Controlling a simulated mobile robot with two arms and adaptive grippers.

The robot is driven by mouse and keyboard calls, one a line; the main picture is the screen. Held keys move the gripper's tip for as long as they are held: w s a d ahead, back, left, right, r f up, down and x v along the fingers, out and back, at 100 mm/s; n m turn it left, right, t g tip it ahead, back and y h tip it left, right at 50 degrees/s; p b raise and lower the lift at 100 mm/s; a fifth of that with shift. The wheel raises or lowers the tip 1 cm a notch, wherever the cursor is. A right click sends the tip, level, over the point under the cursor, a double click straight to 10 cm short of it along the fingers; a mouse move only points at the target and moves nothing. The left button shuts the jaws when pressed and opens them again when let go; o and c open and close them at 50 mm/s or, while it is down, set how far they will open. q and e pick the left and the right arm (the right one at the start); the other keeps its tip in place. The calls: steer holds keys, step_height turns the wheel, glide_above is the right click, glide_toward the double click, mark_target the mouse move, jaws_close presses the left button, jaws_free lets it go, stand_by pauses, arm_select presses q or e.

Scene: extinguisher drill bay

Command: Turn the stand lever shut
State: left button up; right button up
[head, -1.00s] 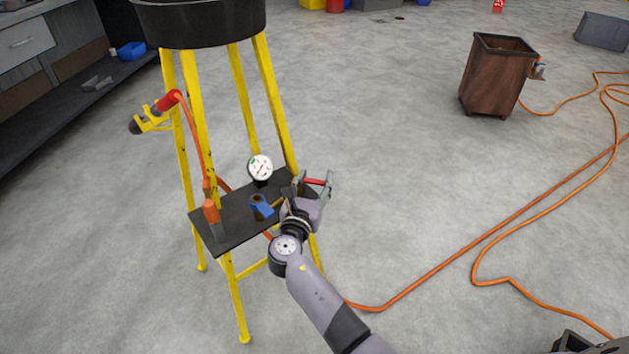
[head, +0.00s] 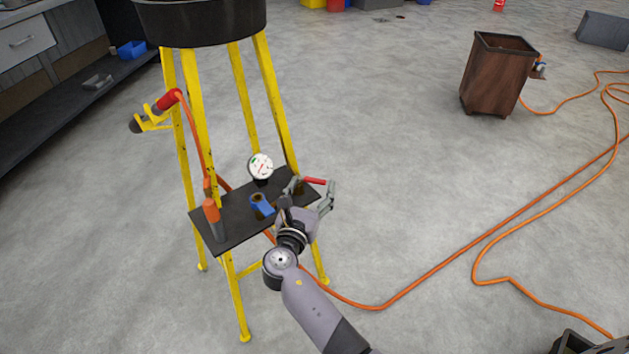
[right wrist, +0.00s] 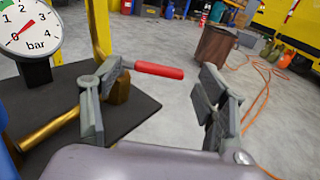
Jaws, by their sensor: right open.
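The stand lever is a red-handled bar (head: 314,181) at the right end of the black shelf on the yellow stand. Its handle points right, past the shelf edge. In the right wrist view the red handle (right wrist: 159,70) lies level across the gap between my fingers, beside a brass valve body (right wrist: 119,88) partly hidden by the left finger. My right gripper (head: 312,194) is open and empty, just in front of the handle; it also shows in the right wrist view (right wrist: 160,84). I cannot tell whether a finger touches the handle. My left gripper is out of view.
A round gauge (head: 261,166), a blue fitting (head: 261,206) and an orange-grey part (head: 212,218) stand on the shelf (head: 238,224). A red nozzle (head: 168,100) hangs at the stand's left. An orange hose (head: 445,255) crosses the floor. A brown bin (head: 495,75) stands far right.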

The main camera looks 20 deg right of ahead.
steer(key=shift+v, duration=2.2)
